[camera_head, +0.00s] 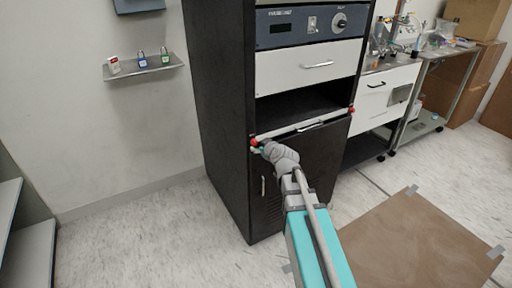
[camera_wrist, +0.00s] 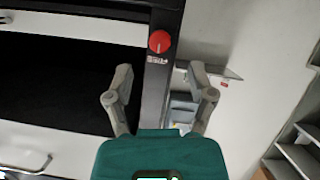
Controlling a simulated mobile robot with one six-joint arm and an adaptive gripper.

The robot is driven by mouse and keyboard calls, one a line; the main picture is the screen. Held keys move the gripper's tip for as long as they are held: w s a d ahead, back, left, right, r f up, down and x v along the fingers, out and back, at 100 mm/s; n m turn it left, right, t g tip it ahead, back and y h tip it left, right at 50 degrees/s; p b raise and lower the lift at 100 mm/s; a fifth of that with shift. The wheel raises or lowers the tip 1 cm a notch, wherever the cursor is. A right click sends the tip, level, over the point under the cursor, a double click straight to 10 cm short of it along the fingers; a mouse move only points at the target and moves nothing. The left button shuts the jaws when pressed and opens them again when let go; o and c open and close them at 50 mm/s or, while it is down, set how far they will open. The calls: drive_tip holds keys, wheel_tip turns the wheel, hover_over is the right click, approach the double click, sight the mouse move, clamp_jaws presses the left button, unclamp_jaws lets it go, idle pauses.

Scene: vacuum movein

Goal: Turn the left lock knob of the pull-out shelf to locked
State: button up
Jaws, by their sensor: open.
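The left lock knob (camera_head: 253,142) is a small red knob on the black cabinet's left front post, at the left end of the pull-out shelf. In the wrist view the red knob (camera_wrist: 159,41) shows round, with a small label beside it whose text is too small to read. The pull-out shelf (camera_head: 290,127) shows as a white strip below a dark opening. My gripper (camera_wrist: 160,68) is open and empty. Its fingers lie to either side of the knob's line in the wrist view, with the knob beyond the fingertips. In the head view my gripper (camera_head: 262,148) is close beside the knob; contact cannot be told.
A right red knob (camera_head: 351,110) sits at the shelf's other end. A wall shelf (camera_head: 145,68) with several padlocks is at left. Floor left of the cabinet is clear.

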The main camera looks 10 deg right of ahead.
sight(255, 143)
drive_tip(key=shift+b+x, duration=0.7)
drive_tip(key=shift+x, duration=1.85)
drive_tip(key=shift+c, duration=0.3)
clamp_jaws()
